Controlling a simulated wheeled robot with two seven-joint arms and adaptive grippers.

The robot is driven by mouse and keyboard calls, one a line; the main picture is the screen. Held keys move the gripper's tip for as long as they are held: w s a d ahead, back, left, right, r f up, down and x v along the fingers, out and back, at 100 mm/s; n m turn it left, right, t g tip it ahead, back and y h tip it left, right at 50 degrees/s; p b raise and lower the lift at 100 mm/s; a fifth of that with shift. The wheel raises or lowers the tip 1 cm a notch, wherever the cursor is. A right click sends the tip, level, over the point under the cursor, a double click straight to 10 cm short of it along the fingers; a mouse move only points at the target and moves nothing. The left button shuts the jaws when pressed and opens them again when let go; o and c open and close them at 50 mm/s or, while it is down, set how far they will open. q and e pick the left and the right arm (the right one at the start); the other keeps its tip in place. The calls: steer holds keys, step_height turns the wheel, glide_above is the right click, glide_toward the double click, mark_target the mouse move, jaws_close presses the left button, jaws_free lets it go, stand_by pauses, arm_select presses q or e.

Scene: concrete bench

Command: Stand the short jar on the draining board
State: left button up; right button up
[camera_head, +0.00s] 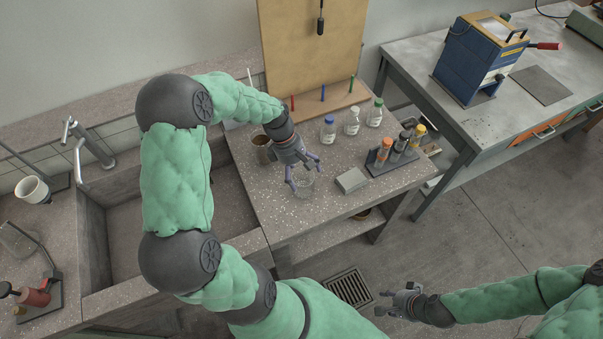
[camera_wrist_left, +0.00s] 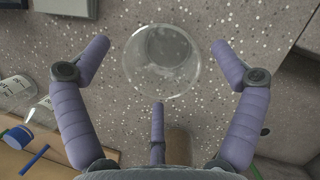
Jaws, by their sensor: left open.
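A clear glass jar (camera_head: 304,188) stands on the speckled bench top, below and between the fingers of my left gripper (camera_head: 304,173). In the left wrist view the jar (camera_wrist_left: 162,62) shows as a round rim with its base inside, seen from above, so it looks upright and empty. My left gripper (camera_wrist_left: 160,60) is open, its purple fingers spread on either side of the jar with clear gaps. My right gripper (camera_head: 388,302) hangs low over the floor, away from the bench; its finger opening is too small to judge. I cannot tell which surface is the draining board.
A grey block (camera_head: 351,181) lies right of the jar, near a rack of orange and dark bottles (camera_head: 398,150). Several capped bottles (camera_head: 352,122) stand behind. A brown cup (camera_head: 262,148) stands to the left.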

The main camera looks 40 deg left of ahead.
arm_select(q)
steer(key=p+v, duration=0.2)
steer(key=v, duration=0.9)
steer(key=shift+p, duration=0.4)
arm_select(e)
step_height(320, 180, up, 3)
steer(key=shift+r, duration=0.1)
steer(key=shift+s+d, duration=0.1)
